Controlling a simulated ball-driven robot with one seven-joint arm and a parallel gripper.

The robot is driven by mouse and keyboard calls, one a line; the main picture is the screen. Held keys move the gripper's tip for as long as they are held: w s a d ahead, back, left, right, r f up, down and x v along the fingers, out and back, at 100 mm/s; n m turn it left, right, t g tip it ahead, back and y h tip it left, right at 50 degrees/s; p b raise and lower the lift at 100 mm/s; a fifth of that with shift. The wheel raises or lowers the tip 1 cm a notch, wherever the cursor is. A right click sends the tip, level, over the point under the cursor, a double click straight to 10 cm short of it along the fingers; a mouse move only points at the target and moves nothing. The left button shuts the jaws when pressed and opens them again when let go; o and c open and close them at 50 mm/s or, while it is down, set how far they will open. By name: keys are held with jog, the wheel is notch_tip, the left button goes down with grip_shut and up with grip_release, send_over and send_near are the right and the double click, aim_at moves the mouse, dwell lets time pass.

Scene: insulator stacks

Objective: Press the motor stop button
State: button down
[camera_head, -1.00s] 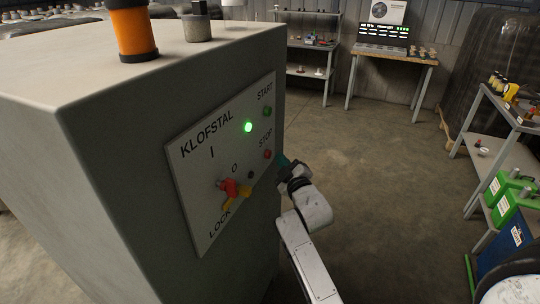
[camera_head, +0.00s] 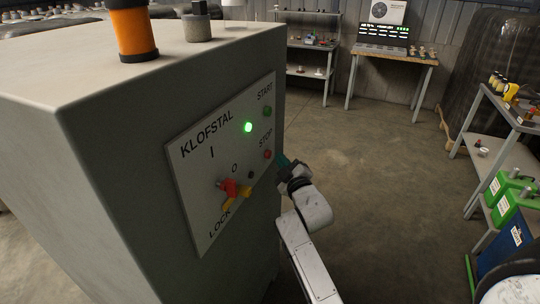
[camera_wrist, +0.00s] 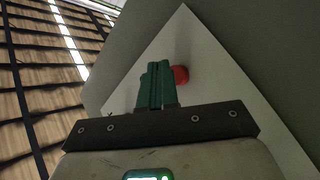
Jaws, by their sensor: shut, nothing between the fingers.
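The red stop button (camera_head: 267,154) sits on the right edge of the light control panel (camera_head: 196,160), beside the word STOP. It also shows in the wrist view as a red round cap (camera_wrist: 180,75). My gripper (camera_head: 283,160) is just right of the button in the head view. In the wrist view my green fingers (camera_wrist: 156,84) are together and empty, and their tips lie beside the red cap, partly over its left side. I cannot tell whether they touch it. The green start button (camera_head: 267,111) is above, and a green lamp (camera_head: 248,127) is lit.
A red and yellow rotary switch (camera_head: 233,189) with the LOCK label is low on the panel. The grey cabinet (camera_head: 110,150) fills the left. A shelf cart (camera_head: 500,130) stands at the right, a workbench (camera_head: 395,54) at the back. The floor between is clear.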

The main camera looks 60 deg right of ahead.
jog(key=shift+w+a+b, duration=0.1)
jog(key=shift+w+b, duration=0.85)
jog(key=shift+b, duration=0.45)
dwell(0.9)
jog(key=shift+s+r+p, duration=0.15)
jog(key=shift+p, duration=0.35)
jog(key=shift+s+p, duration=0.75)
jog(key=shift+p, duration=0.25)
jog(key=shift+s+p, duration=0.15)
jog(key=shift+p, duration=1)
jog(key=s+p, duration=0.1)
jog(key=p, duration=0.2)
jog(key=shift+p, duration=0.35)
